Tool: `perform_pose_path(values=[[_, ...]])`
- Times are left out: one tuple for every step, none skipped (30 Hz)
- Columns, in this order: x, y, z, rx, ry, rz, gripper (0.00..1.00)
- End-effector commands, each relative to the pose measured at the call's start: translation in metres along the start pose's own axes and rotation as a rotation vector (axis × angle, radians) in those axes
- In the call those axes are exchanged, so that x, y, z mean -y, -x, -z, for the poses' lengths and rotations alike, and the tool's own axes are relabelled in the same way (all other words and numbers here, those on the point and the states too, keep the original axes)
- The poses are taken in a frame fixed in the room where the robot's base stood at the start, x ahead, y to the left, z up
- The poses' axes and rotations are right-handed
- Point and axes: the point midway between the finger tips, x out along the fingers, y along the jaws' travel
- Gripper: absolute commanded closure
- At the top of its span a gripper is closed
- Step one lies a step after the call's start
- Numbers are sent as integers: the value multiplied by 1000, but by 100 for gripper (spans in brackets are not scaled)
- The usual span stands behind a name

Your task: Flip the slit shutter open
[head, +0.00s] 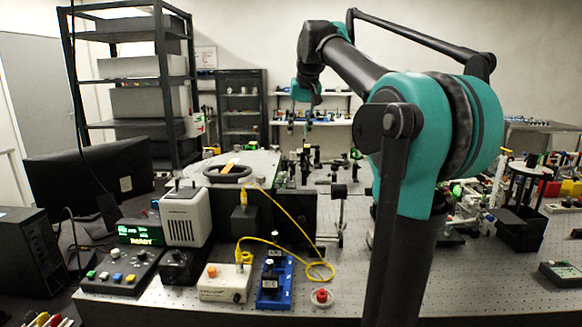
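My arm rises at the right and reaches away over the bench, its teal wrist hanging far off near the middle of the picture. My gripper (308,119) is small and hard to make out below the wrist; I cannot tell whether its fingers are apart. It is over the far part of the bench, among dark optical posts and mounts (306,160). I cannot single out the slit shutter or tell how it stands. A beige vented instrument box (187,217) stands at the near left of the bench.
The near bench holds a button panel (120,272), a green-lit display (141,235), a white box with an orange button (224,284), a blue mount (275,285) and a looping yellow cable (285,243). A black monitor (90,180) is left. Bare perforated bench (480,275) lies front right.

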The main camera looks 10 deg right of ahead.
Motion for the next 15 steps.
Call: perform_pose_path(values=[[0,-4,0,0,0,0,69],[0,-8,0,0,0,0,69],[0,-14,0,0,0,0,69],[0,-18,0,0,0,0,69],[0,-23,0,0,1,0,69],[0,-31,0,0,1,0,69],[0,-37,0,0,1,0,69],[0,-43,0,0,1,0,69],[0,-51,0,0,1,0,69],[0,-57,0,0,1,0,69],[0,-63,0,0,1,0,69],[0,-71,0,0,1,0,69],[0,-77,0,0,1,0,69],[0,-83,0,0,1,0,69],[0,-91,0,0,1,0,69]])
